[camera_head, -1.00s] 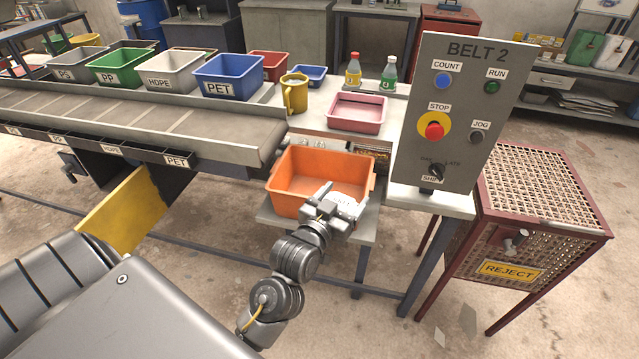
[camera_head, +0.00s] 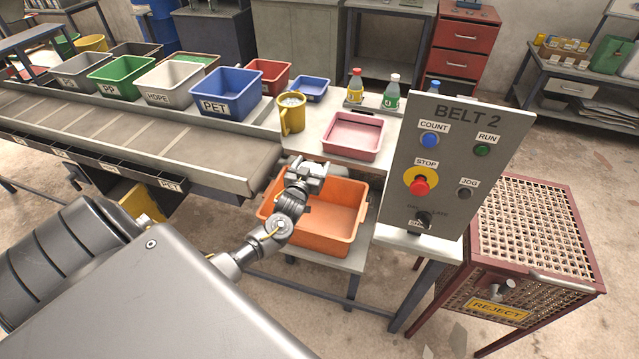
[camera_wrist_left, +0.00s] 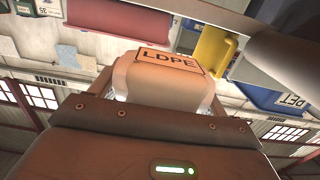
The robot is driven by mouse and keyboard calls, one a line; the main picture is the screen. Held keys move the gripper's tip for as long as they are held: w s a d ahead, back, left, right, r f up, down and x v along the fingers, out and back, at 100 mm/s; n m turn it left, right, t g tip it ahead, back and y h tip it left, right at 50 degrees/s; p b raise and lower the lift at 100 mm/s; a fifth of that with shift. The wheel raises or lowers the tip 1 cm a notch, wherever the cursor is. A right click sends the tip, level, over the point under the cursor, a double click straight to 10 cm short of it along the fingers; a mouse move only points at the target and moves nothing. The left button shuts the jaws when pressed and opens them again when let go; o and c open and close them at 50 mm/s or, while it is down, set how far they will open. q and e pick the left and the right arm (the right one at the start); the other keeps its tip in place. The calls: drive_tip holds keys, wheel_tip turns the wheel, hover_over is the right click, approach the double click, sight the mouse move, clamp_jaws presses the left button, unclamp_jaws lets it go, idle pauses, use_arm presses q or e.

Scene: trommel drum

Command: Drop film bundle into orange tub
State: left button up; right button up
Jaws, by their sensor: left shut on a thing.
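The film bundle (camera_wrist_left: 170,85) is a pale, rounded block with an LDPE label in the left wrist view. My left gripper (camera_head: 307,172) is shut on it. In the head view the gripper is over the back left part of the orange tub (camera_head: 328,242), near its back rim, and the bundle is hard to make out from the gripper. The tub stands on a low shelf in front of the bench. My gripper and forearm hide part of its inside and left side. My right gripper is not in view.
A pink tray (camera_head: 352,137) and yellow mug (camera_head: 291,114) stand on the bench behind the gripper. The blue PET bin (camera_head: 227,98) is left of the mug. The BELT 2 panel (camera_head: 452,170) rises close on the right, above the REJECT cage (camera_head: 520,235).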

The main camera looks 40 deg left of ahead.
use_arm(q)
drive_tip(key=shift+s+a+f+b, duration=0.1)
drive_tip(key=shift+a+f+b, duration=0.05)
drive_tip(key=shift+f+b, duration=0.5)
wheel_tip(320, 180, down, 5)
drive_tip(key=b, duration=0.4)
drive_tip(key=shift+r, duration=0.1)
drive_tip(key=o, duration=1)
wheel_tip(320, 180, up, 3)
drive_tip(key=shift+f, duration=0.1)
drive_tip(key=s+d+r, duration=0.5)
drive_tip(key=s+r, duration=0.2)
drive_tip(key=s+d+r+b, duration=0.1)
drive_tip(key=s+d+r, duration=0.2)
drive_tip(key=s, duration=0.1)
drive_tip(key=shift+d+r, duration=0.15)
drive_tip(key=shift+d, duration=0.15)
